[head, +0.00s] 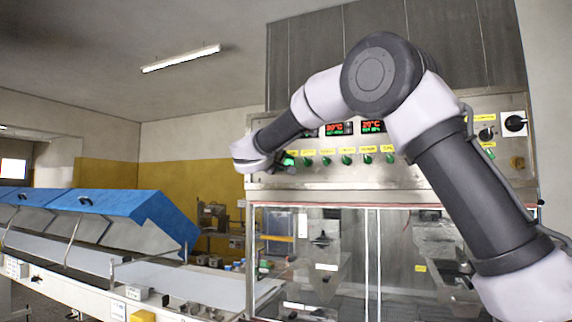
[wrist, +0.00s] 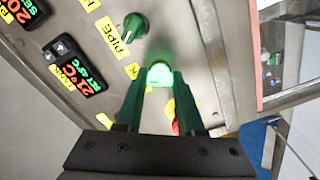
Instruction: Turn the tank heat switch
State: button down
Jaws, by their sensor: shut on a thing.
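A lit green switch (wrist: 160,74) on the metal control panel sits between the fingertips of my gripper (wrist: 158,88) in the wrist view. The fingers are shut on it. Its yellow label is mostly hidden by the fingers, so I cannot read its name. In the head view my gripper (head: 284,164) is at the left end of the row of green switches, and a green glow shows beside it; the held switch is largely hidden there.
A neighbouring green switch (wrist: 134,25), its label starting "PIPE H", is close by. Red and green displays (head: 339,129) sit above the row. Glass doors (head: 340,260) lie below the panel. A conveyor with blue covers (head: 120,203) stands at left. A red part (wrist: 174,128) shows past the fingers.

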jog(key=c, duration=0.5)
grip_release()
jog(key=shift+s+a, duration=0.1)
jog(key=shift+s, duration=0.05)
jog(key=v, duration=1)
jog(key=shift+s+a, duration=0.1)
jog(key=shift+s, duration=0.15)
